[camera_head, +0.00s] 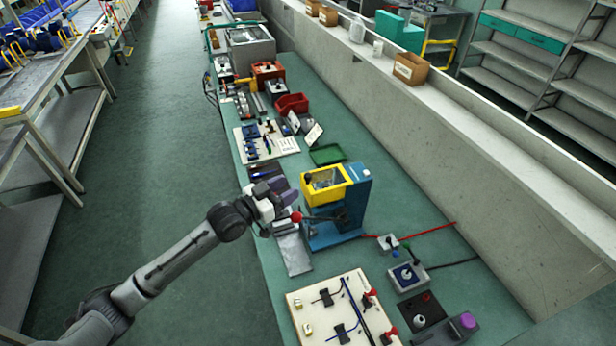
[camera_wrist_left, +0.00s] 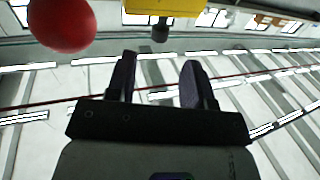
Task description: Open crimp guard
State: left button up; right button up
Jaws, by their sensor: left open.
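A blue crimp press (camera_head: 350,205) stands on the green bench. A yellow frame (camera_head: 325,187), which looks like the crimp guard, sits at its top front with a clear panel inside. A lever with a red ball knob (camera_head: 296,217) sticks out from the press towards the left. My left gripper (camera_head: 284,190) is open and empty, just left of the yellow frame and apart from it. In the left wrist view the open fingers (camera_wrist_left: 158,75) show nothing between them. The red knob (camera_wrist_left: 62,22) is at upper left and the yellow guard edge (camera_wrist_left: 165,6) is at top centre.
A white board with cables (camera_head: 335,310) lies in front of the press. A small control box (camera_head: 407,278) is to its right. A green tray (camera_head: 327,155) and a red bin (camera_head: 292,104) are behind. A long low wall (camera_head: 450,150) runs along the bench's right side.

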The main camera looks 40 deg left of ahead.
aim_at(308, 175)
pick_arm(q)
jog(key=shift+x, duration=3.8)
grip_shut()
